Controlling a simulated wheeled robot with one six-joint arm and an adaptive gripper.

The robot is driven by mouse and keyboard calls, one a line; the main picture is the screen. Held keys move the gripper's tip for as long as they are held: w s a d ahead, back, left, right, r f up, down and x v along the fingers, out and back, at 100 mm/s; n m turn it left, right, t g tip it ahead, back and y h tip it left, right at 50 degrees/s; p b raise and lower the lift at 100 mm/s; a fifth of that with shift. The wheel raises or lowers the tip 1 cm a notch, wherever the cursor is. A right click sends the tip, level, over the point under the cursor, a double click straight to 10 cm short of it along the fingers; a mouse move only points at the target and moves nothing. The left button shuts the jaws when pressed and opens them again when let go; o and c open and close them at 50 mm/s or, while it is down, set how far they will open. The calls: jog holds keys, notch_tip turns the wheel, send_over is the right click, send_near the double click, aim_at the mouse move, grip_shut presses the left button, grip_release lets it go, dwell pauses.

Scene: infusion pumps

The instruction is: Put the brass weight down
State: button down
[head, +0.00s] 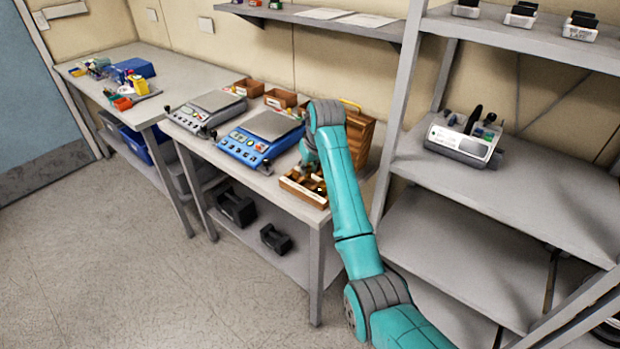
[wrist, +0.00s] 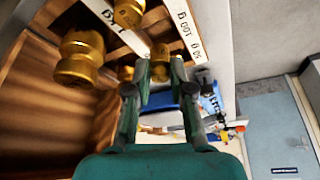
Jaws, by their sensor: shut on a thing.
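My gripper (wrist: 160,72) is shut on a small brass weight (wrist: 160,54), which shows between the fingertips in the wrist view. In the head view my gripper (head: 309,163) points down over the wooden weight box (head: 304,198) at the front right of the bench; the held weight cannot be made out there. In the wrist view other brass weights stand around the box: a large one (wrist: 80,60), one at the top (wrist: 128,12) and a small one (wrist: 125,73). White label strips (wrist: 185,25) run along the box. Whether the held weight touches the box, I cannot tell.
A blue balance (head: 262,138) and a grey balance (head: 207,112) stand left of the box. A wooden case (head: 360,140) stands behind my arm. Small wooden trays (head: 280,98) sit by the wall. A metal rack (head: 500,180) with a pump is on the right.

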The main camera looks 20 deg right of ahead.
aim_at(309, 175)
jog(key=shift+f, duration=1.8)
jog(key=shift+f, duration=0.25)
jog(key=c, duration=1)
grip_release()
jog(key=shift+r, duration=0.3)
jog(key=v, duration=1.2)
jog(key=shift+w, duration=0.1)
